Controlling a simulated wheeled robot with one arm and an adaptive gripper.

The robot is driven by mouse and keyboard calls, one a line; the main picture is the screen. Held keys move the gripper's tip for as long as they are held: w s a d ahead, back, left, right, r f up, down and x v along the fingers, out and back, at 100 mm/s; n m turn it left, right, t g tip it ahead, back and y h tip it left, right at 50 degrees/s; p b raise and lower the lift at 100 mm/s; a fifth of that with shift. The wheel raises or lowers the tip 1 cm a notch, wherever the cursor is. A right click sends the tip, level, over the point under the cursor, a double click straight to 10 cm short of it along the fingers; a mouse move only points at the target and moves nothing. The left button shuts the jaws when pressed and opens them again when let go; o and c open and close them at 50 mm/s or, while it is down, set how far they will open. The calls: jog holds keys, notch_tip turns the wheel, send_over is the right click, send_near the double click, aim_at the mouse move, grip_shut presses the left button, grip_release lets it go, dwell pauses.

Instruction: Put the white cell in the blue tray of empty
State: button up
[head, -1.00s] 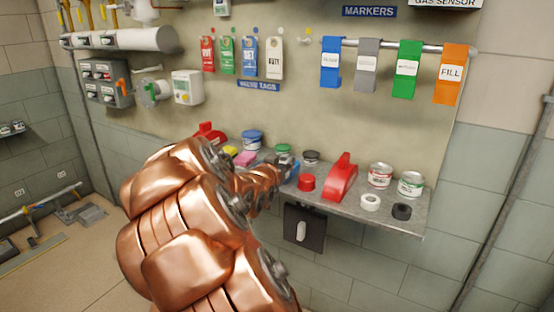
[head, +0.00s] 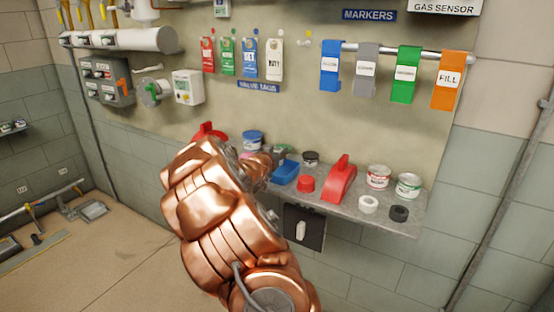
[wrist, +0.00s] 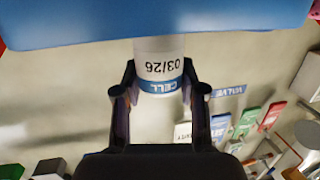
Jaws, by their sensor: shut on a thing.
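The white cell (wrist: 160,48), a cylinder with a blue CELL band and 03/26 printed on it, is between the fingertips of my gripper (wrist: 158,80) in the wrist view. My gripper is shut on it. A large blue surface (wrist: 90,22), probably the blue tray, fills the top of that view and overlaps the cell's far end; I cannot tell whether they touch. In the head view the blue tray (head: 285,172) is on the metal shelf, right of my copper arm's end. My arm hides the gripper's fingers and the cell there.
On the shelf (head: 385,222) stand a red cap (head: 305,184), a red wedge-shaped thing (head: 341,178), two cans (head: 378,176) (head: 408,186), a white ring (head: 368,204) and a black ring (head: 399,213). A blue-topped can (head: 252,140) is behind my arm. Coloured tags hang above.

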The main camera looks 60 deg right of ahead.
jog(key=shift+f+p, duration=0.35)
jog(key=shift+f, duration=1.3)
jog(key=shift+f, duration=0.1)
jog(key=o, duration=1.1)
jog(key=shift+o, duration=0.2)
jog(key=b+v, duration=0.2)
jog(key=v, duration=1)
jog(key=shift+r+b, duration=0.2)
jog(key=shift+b, duration=0.15)
jog(key=shift+a, duration=0.1)
